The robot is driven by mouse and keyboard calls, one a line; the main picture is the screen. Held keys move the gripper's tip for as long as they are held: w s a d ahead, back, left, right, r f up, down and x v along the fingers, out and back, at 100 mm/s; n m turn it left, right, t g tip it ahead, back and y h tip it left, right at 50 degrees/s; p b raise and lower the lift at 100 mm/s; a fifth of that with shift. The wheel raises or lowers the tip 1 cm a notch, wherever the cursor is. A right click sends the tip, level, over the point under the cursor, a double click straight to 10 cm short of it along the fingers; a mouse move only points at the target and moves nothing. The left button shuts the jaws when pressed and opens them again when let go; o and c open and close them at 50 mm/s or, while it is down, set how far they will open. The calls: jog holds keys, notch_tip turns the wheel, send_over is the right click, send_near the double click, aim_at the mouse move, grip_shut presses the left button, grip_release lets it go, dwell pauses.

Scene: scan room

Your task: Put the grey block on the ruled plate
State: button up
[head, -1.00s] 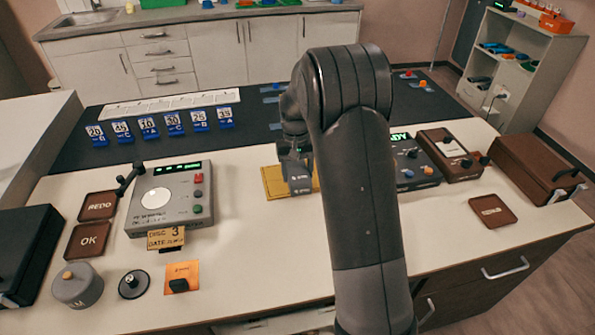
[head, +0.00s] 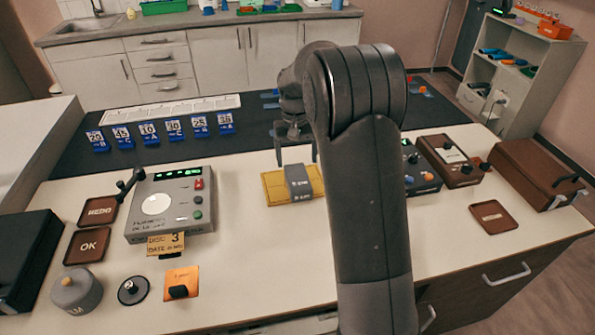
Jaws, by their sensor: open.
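The grey block (head: 299,182) lies on the yellow ruled plate (head: 275,187), near its middle, with yellow showing on both sides of it. The plate lies flat on the pale bench top. My gripper (head: 295,160) is above and behind the block, open, with its fingers pointing down and a gap between them. It looks empty and apart from the block. My arm hides part of the bench to the right of the plate.
A grey device (head: 171,203) with a round white disc stands left of the plate. Dark control boxes (head: 448,160) and a brown case (head: 534,172) stand to the right. Several blue numbered tags (head: 173,130) line the dark mat behind. The bench front centre is clear.

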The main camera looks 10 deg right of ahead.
aim_at(297, 172)
jog(key=s+r+t, duration=0.4)
jog(key=s+r, duration=1.2)
jog(key=s+f+t, duration=0.2)
jog(key=s+t, duration=0.1)
jog(key=s, duration=1.4)
jog(key=shift+f, duration=0.2)
